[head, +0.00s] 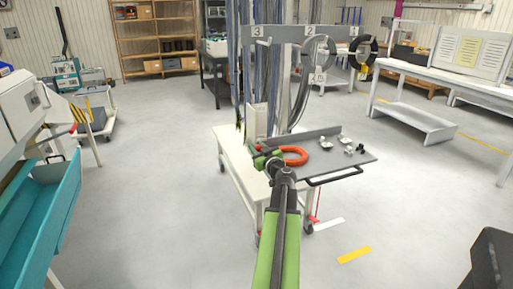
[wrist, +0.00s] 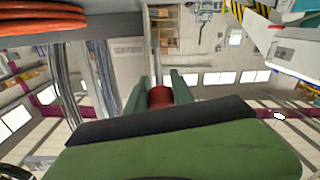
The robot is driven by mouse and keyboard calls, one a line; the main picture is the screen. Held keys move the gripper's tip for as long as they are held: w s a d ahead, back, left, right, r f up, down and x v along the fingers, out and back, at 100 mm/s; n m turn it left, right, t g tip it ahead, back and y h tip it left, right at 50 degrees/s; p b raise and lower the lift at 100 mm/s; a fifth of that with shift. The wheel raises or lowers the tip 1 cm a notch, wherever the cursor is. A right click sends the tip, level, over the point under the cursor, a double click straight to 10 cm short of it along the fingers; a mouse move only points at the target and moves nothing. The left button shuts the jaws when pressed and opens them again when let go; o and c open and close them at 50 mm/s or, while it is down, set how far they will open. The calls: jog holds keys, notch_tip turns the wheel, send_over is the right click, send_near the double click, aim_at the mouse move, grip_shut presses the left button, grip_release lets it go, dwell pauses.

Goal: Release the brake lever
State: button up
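My gripper (head: 262,157) is over the near left part of the cart, just left of an orange cable coil (head: 294,156). In the wrist view my two green fingers (wrist: 159,94) stand on either side of a dark red cylindrical grip (wrist: 160,97). The grip fills the space between them, with no clear gap on either side. It looks like a lever's handle, but the rest of it is hidden behind my gripper's body. In the head view my gripper and arm cover this spot. The orange coil also shows at the wrist view's upper left (wrist: 60,24).
The white cart (head: 238,160) carries a grey tray (head: 338,164) with small metal parts. Hanging cables and a numbered grey rail (head: 285,33) stand behind it. A teal bin (head: 40,215) is at the left, a white bench (head: 430,80) at the right.

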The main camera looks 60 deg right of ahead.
jog(key=shift+d, duration=0.1)
grip_shut()
jog(key=shift+s, duration=0.1)
dwell(0.7)
jog(key=shift+r, duration=0.1)
jog(key=r+p, duration=0.2)
jog(key=w+r+p, duration=0.1)
jog(key=shift+d, duration=0.4)
jog(key=shift+f, duration=0.15)
jog(key=o, duration=0.7)
grip_release()
jog(key=shift+c, duration=0.2)
jog(key=shift+o, duration=0.6)
